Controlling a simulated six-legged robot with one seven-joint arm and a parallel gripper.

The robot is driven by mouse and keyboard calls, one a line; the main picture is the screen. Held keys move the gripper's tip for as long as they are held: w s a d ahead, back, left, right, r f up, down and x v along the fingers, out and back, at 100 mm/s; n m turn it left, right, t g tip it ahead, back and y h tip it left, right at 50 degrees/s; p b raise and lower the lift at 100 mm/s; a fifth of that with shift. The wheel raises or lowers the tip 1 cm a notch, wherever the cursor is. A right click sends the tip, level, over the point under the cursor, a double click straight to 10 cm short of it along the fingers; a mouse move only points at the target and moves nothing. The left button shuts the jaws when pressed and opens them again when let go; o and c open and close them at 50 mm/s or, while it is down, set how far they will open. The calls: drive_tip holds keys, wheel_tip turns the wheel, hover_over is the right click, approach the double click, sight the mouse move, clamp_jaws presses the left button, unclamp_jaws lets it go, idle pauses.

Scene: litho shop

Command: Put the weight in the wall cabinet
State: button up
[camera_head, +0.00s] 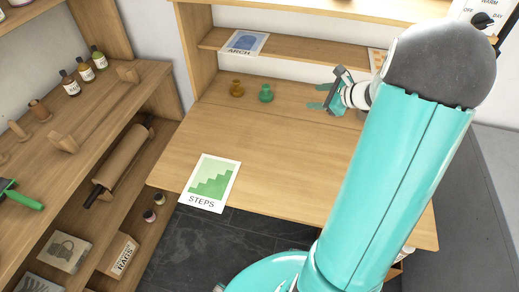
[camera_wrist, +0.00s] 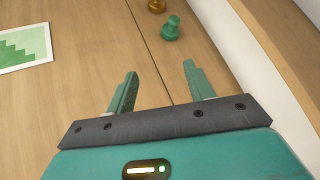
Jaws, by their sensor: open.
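Two small knobbed objects shaped like weights stand upright on the wooden table (camera_head: 280,150): a brass one (camera_head: 237,88) and a green one (camera_head: 266,93) to its right. I cannot tell which of them is the task's weight. My gripper (camera_head: 316,96) is to the right of both, over the back of the table, with nothing between its fingers. In the wrist view, its two teal fingers are spread, and the green weight (camera_wrist: 171,28) stands beyond the fingertips. The brass weight (camera_wrist: 157,6) is farther off, cut by the top edge. I cannot identify a wall cabinet with certainty.
A raised shelf (camera_head: 290,52) behind the table holds an ARCH print (camera_head: 245,42). A STEPS print (camera_head: 210,183) overhangs the table's front edge. Shelves at left hold bottles (camera_head: 84,70), a roller (camera_head: 122,160) and a RAGS box (camera_head: 118,256). The table's middle is clear.

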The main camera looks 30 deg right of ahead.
drive_tip(key=s+a+r+n+g, duration=0.35)
drive_tip(key=a+n, duration=0.35)
drive_tip(key=a, duration=0.5)
drive_tip(key=s+a+r+n+g, duration=0.25)
drive_tip(key=a+r+n, duration=0.35)
drive_tip(key=a, duration=0.5)
drive_tip(key=s+a+r+n+h, duration=0.1)
drive_tip(key=s+a+n+h, duration=0.1)
drive_tip(key=s+a+n, duration=0.2)
drive_tip(key=s+a+n+h, duration=0.1)
drive_tip(key=s+a+n, duration=0.3)
drive_tip(key=s+n, duration=0.5)
drive_tip(key=shift+s+r+n+t+h, duration=0.3)
drive_tip(key=shift+s+r+n+h, duration=0.1)
drive_tip(key=shift+s, duration=0.4)
